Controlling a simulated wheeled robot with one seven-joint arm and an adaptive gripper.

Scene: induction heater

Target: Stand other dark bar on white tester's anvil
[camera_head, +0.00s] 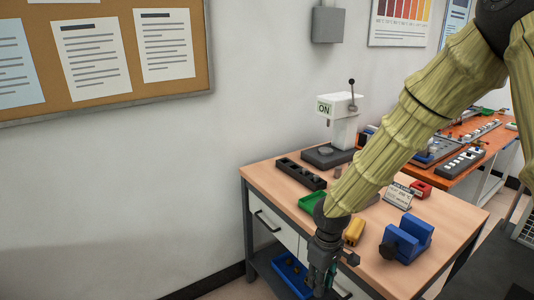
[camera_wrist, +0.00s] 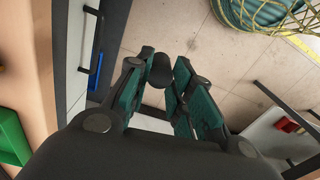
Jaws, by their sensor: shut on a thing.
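The white tester (camera_head: 344,122) with an "ON" label stands at the back of the wooden table. Its dark base (camera_head: 318,158) carries a small grey anvil piece (camera_head: 326,150); whether anything stands on it is too small to tell. My gripper (camera_head: 322,284) points down beside the table's front left edge, away from the tester. In the wrist view my gripper (camera_wrist: 160,84) is shut on a dark bar (camera_wrist: 160,70), whose rounded dark end shows between the green fingertips. The rest of the bar is hidden by the fingers.
A dark rack with holes (camera_head: 300,172), a green tray (camera_head: 310,201), a yellow object (camera_head: 354,232), a blue vise-like block (camera_head: 408,238), a sign (camera_head: 399,196) and a red block (camera_head: 420,188) stand on the table. A blue bin (camera_head: 290,274) sits below. Several wall sheets hang behind.

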